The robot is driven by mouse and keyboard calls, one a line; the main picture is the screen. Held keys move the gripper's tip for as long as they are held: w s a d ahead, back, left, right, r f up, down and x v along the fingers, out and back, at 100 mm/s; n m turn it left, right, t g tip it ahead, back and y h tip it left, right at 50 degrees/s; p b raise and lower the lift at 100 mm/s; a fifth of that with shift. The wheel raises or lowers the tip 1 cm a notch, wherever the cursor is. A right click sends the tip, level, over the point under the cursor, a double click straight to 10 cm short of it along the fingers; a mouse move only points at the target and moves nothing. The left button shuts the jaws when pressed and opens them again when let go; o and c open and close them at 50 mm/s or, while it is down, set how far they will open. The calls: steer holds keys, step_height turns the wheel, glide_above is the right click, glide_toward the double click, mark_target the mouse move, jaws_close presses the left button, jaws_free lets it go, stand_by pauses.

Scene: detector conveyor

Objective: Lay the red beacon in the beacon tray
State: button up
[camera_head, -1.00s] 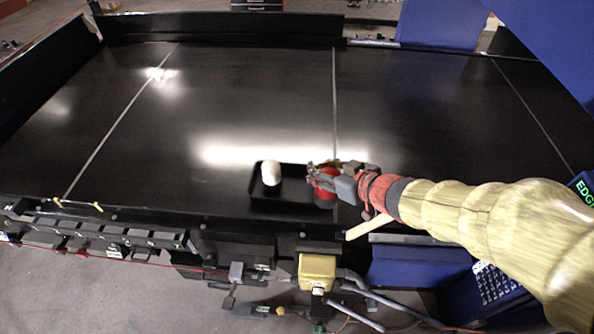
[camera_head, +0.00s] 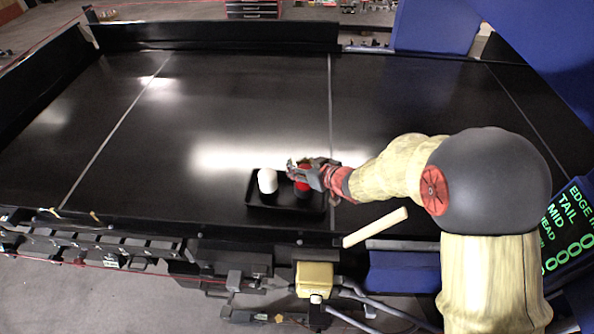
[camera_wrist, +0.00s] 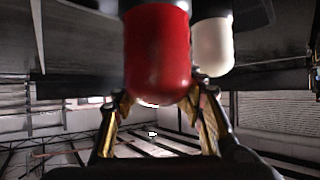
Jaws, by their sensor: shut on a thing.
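The red beacon (camera_head: 303,188) is a red, round-ended cylinder at the right part of the black beacon tray (camera_head: 285,208). My gripper (camera_head: 299,172) is shut on it, reaching in from the right and partly covering it. In the wrist view the red beacon (camera_wrist: 158,55) fills the space between the fingers (camera_wrist: 162,97). Whether its base touches the tray floor is hidden. A white beacon (camera_head: 267,181) stands upright in the tray just left of the red one. It also shows in the wrist view (camera_wrist: 212,45), right beside the red one.
The tray lies near the front edge of a wide black conveyor (camera_head: 220,110), which is otherwise clear. A yellow box (camera_head: 314,274) sits below the edge. A pale rod (camera_head: 375,227) sticks out right of the tray. A blue panel with green text (camera_head: 570,228) stands at right.

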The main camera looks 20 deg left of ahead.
step_height(320, 180, down, 3)
steer(key=shift+w+p, duration=0.1)
steer(key=shift+p, duration=0.25)
steer(key=shift+f, duration=0.2)
steer(key=o, duration=1.5)
steer(key=shift+r, duration=0.1)
